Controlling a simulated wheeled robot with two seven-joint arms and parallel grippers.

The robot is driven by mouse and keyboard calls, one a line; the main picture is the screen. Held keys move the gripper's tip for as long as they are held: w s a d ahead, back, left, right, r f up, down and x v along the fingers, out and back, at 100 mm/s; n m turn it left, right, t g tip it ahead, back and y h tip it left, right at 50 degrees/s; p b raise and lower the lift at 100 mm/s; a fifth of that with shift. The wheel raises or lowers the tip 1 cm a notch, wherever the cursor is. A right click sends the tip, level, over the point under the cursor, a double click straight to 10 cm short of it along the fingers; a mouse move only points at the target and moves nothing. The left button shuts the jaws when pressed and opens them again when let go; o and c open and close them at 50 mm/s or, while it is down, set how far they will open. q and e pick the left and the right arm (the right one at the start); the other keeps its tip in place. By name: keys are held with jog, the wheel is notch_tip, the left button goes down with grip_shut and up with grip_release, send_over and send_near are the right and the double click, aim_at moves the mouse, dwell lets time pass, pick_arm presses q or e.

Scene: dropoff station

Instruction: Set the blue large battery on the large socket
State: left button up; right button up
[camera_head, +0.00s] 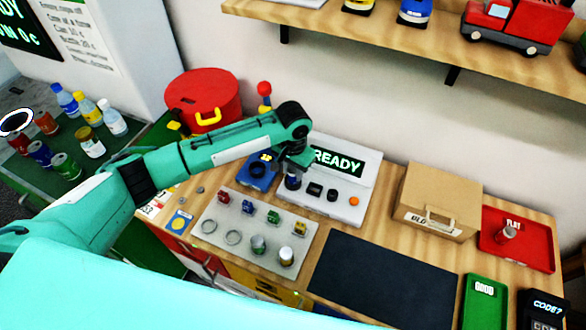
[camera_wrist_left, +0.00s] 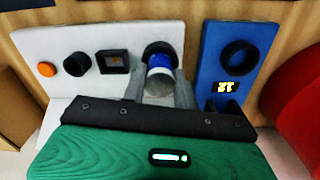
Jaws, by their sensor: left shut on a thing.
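The blue large battery (camera_wrist_left: 160,78), blue with a pale end, is between the fingers of my left gripper (camera_wrist_left: 160,92), which is shut on it. It also shows in the head view (camera_head: 292,182), below my left gripper (camera_head: 293,166). The large socket (camera_wrist_left: 161,48), a dark round ring on the white tester panel (camera_wrist_left: 112,33), is right at the battery's far end. The battery overlaps the ring in the wrist view; how deep it sits is hidden. My right gripper is not in view.
The tester (camera_head: 328,212) has a READY screen, smaller sockets and an orange button (camera_head: 353,201). A blue block with a ring (camera_head: 256,178) stands close on its left. A grey tray (camera_head: 223,252) holds several batteries. A dark mat (camera_head: 385,282) is clear; a cardboard box (camera_head: 435,198) stands right.

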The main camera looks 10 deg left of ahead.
aim_at(293, 169)
pick_arm(q)
jog(key=shift+f, duration=0.55)
jog(key=o, duration=0.8)
jog(key=shift+r, duration=0.1)
notch_tip(293, 169, up, 5)
jog(key=p, duration=0.5)
jog(key=shift+r+p, duration=0.2)
jog(key=shift+p, duration=0.2)
jog(key=shift+r+p, duration=0.95)
jog(key=shift+r, duration=1.75)
jog(key=shift+s+f, duration=0.1)
